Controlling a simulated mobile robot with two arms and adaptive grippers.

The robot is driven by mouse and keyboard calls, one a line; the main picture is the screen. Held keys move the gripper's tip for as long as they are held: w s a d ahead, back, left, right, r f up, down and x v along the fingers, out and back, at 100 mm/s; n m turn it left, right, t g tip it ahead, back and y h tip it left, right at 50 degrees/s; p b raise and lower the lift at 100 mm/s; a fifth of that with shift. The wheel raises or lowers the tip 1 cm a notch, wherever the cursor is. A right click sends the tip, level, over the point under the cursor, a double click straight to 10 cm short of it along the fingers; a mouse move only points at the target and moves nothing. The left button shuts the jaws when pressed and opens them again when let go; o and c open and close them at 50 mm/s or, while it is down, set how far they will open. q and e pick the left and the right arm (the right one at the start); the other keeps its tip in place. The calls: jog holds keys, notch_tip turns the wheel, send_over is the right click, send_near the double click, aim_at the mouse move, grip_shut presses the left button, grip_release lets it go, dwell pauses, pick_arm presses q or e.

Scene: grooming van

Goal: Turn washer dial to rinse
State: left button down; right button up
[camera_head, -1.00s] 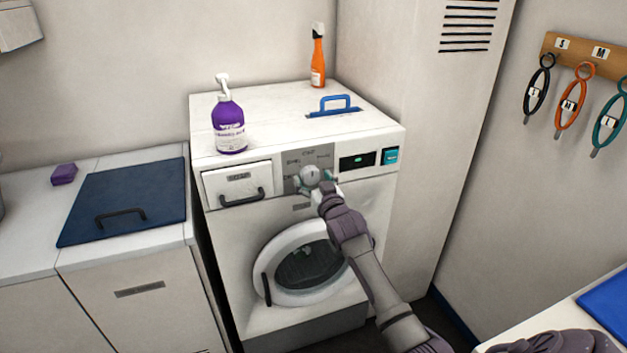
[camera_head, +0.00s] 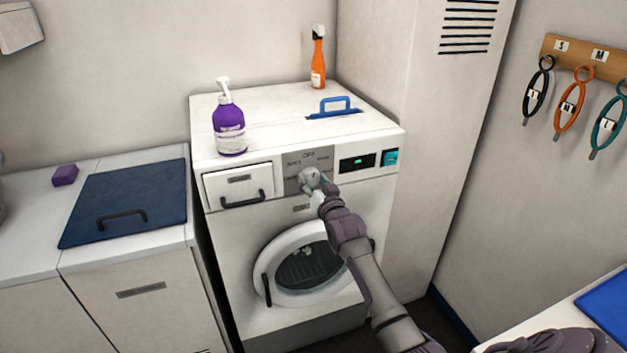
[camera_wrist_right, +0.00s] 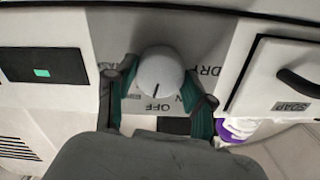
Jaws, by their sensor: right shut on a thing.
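The washer (camera_head: 355,150) is a white front-loader with a grey label panel (camera_head: 294,160) on its upper front. Its round pale dial (camera_head: 309,175) sits on that panel. In the right wrist view the dial (camera_wrist_right: 158,72) bears a dark pointer line directed at the word OFF. DRY shows at its right; other labels are partly hidden. My right gripper (camera_head: 312,183) is at the dial. In the wrist view its green-padded fingers (camera_wrist_right: 159,92) stand on both sides of the dial, shut on it. My left gripper is not in view.
A soap drawer (camera_head: 239,185) is left of the dial; a display (camera_head: 357,162) and teal button (camera_head: 391,157) are right. The round door (camera_head: 268,255) is below.

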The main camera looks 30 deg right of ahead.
jog(key=m+p, duration=0.1)
jog(key=m, duration=0.4)
jog(key=shift+m, duration=0.7)
jog(key=o, duration=1.2)
jog(key=shift+c, duration=0.2)
jog(key=v, duration=1.2)
jog(key=shift+f, duration=0.15)
